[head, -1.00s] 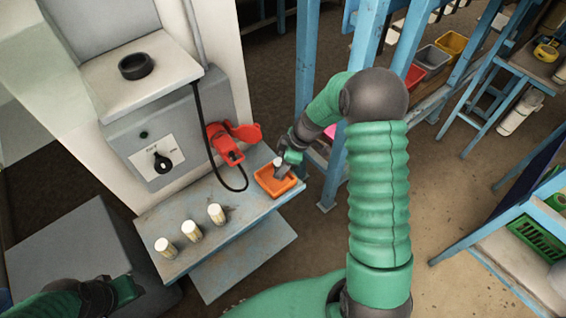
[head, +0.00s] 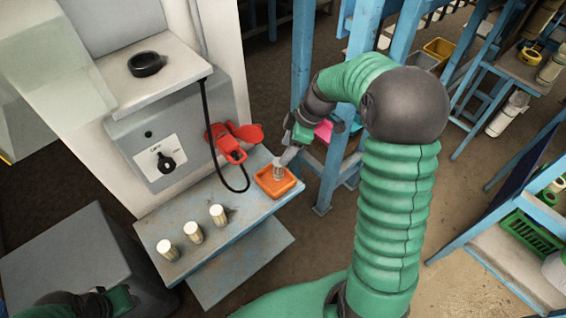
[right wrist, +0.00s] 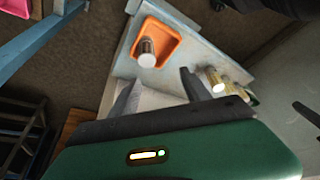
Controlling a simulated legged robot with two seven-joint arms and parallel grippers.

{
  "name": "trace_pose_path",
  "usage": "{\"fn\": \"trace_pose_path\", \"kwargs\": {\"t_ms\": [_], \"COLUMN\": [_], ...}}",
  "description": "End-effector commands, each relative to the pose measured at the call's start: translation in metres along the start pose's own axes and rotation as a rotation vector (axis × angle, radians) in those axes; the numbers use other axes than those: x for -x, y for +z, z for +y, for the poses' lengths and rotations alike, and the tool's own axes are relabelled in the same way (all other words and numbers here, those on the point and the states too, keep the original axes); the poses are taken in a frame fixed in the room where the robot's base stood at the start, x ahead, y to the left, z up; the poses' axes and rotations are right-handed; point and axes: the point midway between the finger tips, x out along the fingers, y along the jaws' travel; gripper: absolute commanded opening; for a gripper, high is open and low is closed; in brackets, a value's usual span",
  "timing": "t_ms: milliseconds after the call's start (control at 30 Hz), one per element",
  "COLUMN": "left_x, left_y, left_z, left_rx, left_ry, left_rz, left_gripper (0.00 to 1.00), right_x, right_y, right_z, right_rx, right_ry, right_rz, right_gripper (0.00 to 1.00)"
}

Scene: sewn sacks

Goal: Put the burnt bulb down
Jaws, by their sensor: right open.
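The burnt bulb (head: 278,170), a small greyish cylinder, stands in the orange tray (head: 265,188) at the end of the shelf. In the right wrist view the bulb (right wrist: 147,53) is inside the tray (right wrist: 174,48), apart from the fingers. My right gripper (head: 288,158) is open and empty, just above and beside the bulb; its spread fingers (right wrist: 158,80) show in the right wrist view. My left gripper (head: 122,300) is low at the left edge, and its fingers are too unclear to read.
Three pale bulbs (head: 193,232) stand in a row on the blue-grey shelf (head: 240,215). A red device (head: 228,144) with a black cable hangs on the machine behind the tray. A blue post (head: 325,180) stands close to the right of the tray.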

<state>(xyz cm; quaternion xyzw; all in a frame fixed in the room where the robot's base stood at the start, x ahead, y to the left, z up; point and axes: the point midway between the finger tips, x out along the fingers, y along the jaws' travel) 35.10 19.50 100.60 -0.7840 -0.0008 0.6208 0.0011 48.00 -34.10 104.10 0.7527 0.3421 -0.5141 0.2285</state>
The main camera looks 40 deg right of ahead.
Motion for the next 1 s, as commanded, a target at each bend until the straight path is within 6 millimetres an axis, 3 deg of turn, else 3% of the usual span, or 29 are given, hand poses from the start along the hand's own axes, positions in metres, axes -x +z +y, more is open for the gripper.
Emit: {"fn": "trace_pose_path", "kwargs": {"t_ms": [67, 233, 300, 433, 600, 1000], "left_x": [0.0, 0.0, 0.0, 0.0, 0.0, 0.0], "left_y": [0.0, 0.0, 0.0, 0.0, 0.0, 0.0], "left_z": [0.0, 0.0, 0.0, 0.0, 0.0, 0.0], "left_rx": [0.001, 0.0, 0.0, 0.0, 0.0, 0.0], "left_ry": [0.0, 0.0, 0.0, 0.0, 0.0, 0.0], "left_rz": [0.0, 0.0, 0.0, 0.0, 0.0, 0.0], "left_gripper": [0.36, 0.36, 0.36, 0.36, 0.36, 0.36], "right_x": [-0.006, -0.027, -0.032, -0.039, -0.042, -0.042], "right_y": [-0.006, -0.012, -0.011, -0.007, -0.006, -0.005], "right_z": [-0.019, -0.096, -0.127, -0.171, -0.19, -0.19], "right_rx": [-0.067, -0.386, -0.518, -0.703, -0.8, -0.808], "right_ry": [-0.002, 0.088, 0.15, 0.229, 0.259, 0.259], "right_rz": [-0.04, -0.172, -0.186, -0.159, -0.131, -0.131], "right_gripper": [0.55, 0.55, 0.55, 0.55, 0.55, 0.55]}}
